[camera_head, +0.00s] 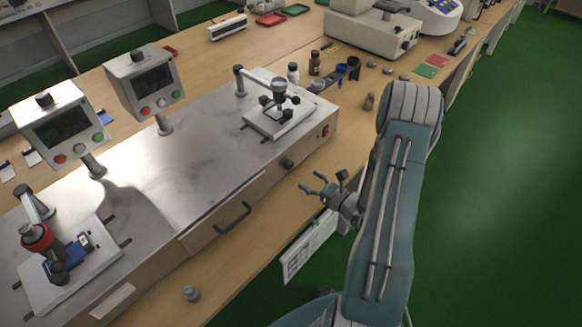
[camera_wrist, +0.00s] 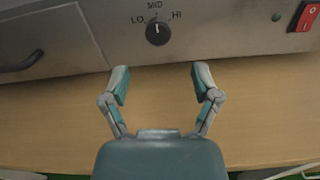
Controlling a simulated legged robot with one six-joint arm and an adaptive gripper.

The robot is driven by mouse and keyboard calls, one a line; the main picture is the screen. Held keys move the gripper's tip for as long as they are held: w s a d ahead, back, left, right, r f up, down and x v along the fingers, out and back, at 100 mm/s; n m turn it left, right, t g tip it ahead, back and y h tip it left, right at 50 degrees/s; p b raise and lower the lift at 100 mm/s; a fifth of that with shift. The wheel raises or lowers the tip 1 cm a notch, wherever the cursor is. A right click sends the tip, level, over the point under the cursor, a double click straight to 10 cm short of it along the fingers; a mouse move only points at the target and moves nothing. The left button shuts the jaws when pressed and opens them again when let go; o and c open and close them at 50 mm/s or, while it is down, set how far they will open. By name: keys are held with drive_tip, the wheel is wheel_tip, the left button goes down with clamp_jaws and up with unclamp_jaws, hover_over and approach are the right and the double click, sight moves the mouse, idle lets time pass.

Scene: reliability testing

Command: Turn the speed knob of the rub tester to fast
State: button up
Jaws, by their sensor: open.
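The speed knob (camera_wrist: 158,34) is a small black dial on the steel front of the rub tester (camera_head: 190,150). In the wrist view it has the labels LO, MID and HI around it, and its pale mark points up, near MID. In the head view the knob (camera_head: 287,164) sits low on the front, near the right end. My gripper (camera_head: 320,184) is in front of the panel; in the wrist view the gripper (camera_wrist: 160,74) is open and empty, its two fingers spread below the knob, apart from it.
A red rocker switch (camera_wrist: 305,17) is right of the knob. A dark drawer handle (camera_head: 232,216) is to its left. A wooden bench (camera_head: 230,285) runs below the panel. Small bottles (camera_head: 315,63) stand behind the tester. Green floor (camera_head: 510,200) is clear on the right.

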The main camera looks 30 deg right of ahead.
sight(291, 167)
drive_tip(key=x, duration=0.7)
drive_tip(key=shift+w+a, duration=0.1)
clamp_jaws()
